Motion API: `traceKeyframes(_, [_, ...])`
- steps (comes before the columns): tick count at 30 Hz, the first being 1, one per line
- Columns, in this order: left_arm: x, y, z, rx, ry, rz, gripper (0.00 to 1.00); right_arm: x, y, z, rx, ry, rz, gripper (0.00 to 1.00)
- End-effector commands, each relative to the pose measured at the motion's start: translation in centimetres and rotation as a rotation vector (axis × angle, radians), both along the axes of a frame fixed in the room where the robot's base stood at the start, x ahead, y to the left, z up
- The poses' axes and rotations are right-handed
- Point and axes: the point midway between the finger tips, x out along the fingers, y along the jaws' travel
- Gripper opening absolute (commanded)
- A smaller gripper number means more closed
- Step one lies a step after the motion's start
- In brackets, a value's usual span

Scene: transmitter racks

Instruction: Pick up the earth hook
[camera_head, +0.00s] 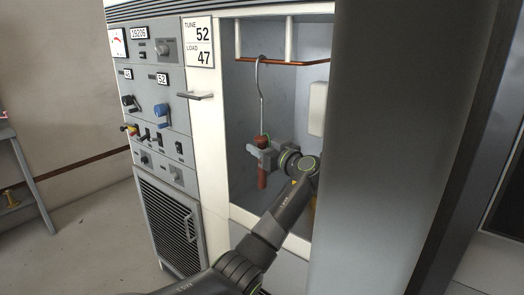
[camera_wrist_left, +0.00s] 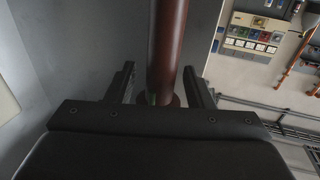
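The earth hook hangs in the open cabinet bay; its thin metal hook (camera_head: 261,80) goes over a copper bar, and its red-brown handle (camera_head: 262,178) points down. My left gripper (camera_head: 261,157) is at the handle, which shows above and below it. In the left wrist view the handle (camera_wrist_left: 167,45) stands between the two fingers (camera_wrist_left: 160,80), with a narrow gap on each side, so the gripper looks open around it. A flange at the handle's end is partly hidden by the gripper body. My right gripper is not in view.
The copper bar (camera_head: 290,62) runs across the top of the bay. A white box (camera_head: 318,108) is on its inner wall. A control panel (camera_head: 155,100) with knobs is left of the bay, and a large grey panel (camera_head: 410,130) stands close on the right.

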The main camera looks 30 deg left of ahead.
Motion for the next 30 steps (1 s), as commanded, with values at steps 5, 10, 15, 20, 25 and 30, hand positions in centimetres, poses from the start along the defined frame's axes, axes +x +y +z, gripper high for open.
traceKeyframes(5, [0.0,0.0,0.0,0.000,0.000,0.000,0.24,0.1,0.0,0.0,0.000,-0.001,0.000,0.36])
traceKeyframes(10, [0.0,0.0,0.0,0.000,0.000,0.000,0.02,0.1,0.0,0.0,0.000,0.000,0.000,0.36])
traceKeyframes(15, [0.0,0.0,0.2,0.002,-0.003,0.000,0.00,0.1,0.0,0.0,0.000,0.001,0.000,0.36])
traceKeyframes(20, [0.0,0.0,0.2,0.002,-0.003,0.000,0.00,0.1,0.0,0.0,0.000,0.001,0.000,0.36])
traceKeyframes(25, [0.0,0.0,1.1,0.002,-0.005,0.000,0.00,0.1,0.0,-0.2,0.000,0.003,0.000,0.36])
traceKeyframes(30, [0.0,0.0,3.3,0.002,-0.008,0.000,0.00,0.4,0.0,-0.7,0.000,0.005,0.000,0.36])
